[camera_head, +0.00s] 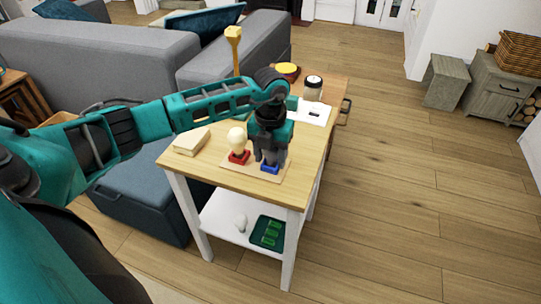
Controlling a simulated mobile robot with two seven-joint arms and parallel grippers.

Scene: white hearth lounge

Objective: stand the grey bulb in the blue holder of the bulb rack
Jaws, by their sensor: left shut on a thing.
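The bulb rack (286,176) is a light wooden board on the front part of the table. Its blue holder (270,169) is on the right and its red holder (239,158) on the left. My left gripper (270,158) points down right over the blue holder and is shut on the grey bulb. The bulb is almost wholly hidden by the grey fingers, so I cannot tell whether its base touches the holder. My right gripper is not in view.
A pale block (191,141) lies left of the rack. A jar (313,87), a white sheet (313,113) and a yellow-topped item (286,69) are farther back. The lower shelf holds a white bulb (240,222) and a green tray (258,239). A grey sofa (110,60) stands behind.

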